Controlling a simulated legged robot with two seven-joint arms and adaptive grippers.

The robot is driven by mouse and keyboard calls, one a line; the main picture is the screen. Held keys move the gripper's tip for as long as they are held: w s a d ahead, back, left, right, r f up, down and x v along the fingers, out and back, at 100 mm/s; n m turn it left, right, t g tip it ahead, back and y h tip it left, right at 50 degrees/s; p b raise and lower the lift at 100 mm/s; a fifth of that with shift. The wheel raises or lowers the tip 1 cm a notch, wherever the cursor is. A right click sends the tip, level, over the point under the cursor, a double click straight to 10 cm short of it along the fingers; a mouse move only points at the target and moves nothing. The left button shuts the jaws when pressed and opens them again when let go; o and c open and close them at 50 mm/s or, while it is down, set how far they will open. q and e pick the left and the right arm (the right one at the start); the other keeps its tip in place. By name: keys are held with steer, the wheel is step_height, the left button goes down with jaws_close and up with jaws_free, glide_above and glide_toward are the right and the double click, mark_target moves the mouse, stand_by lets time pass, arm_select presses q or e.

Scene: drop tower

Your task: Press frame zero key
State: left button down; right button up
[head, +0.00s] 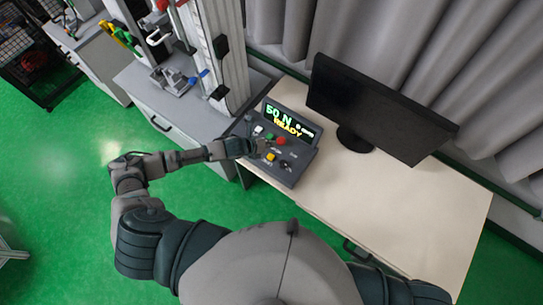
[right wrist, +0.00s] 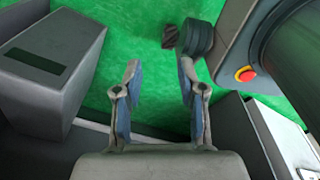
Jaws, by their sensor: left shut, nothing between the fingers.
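A dark grey control box (head: 303,158) stands on the bench with a lit display (head: 290,123) reading "50 N", "READY" and a small figure. On its face are a white key (head: 258,130), a green key (head: 270,136), a red key (head: 281,141), a yellow key (head: 270,157) and a dark knob (head: 287,166). The key labels are too small to read. My left gripper (head: 262,148) is shut and empty, over the left part of the key panel near the yellow key. Whether it touches a key I cannot tell. My right gripper (right wrist: 160,80) is open and empty above the floor.
A black monitor (head: 380,108) stands right of the box on the pale bench (head: 430,215). A test tower (head: 220,50) stands on a grey cabinet at left. In the right wrist view, a red button (right wrist: 245,74) and a grey box (right wrist: 45,75) flank the gripper.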

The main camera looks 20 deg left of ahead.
arm_select(q)
steer(key=a, duration=0.1)
steer(key=b, duration=0.8)
glide_above(269, 157)
step_height(269, 157, down, 7)
steer(key=shift+a+f, duration=0.1)
steer(key=shift+f, duration=0.8)
steer(key=shift+d, duration=0.2)
arm_select(e)
step_height(269, 157, down, 8)
steer(key=a, duration=0.2)
steer(key=shift+s, duration=0.2)
steer(key=shift+d, duration=0.35)
arm_select(q)
steer(key=shift+f, duration=0.15)
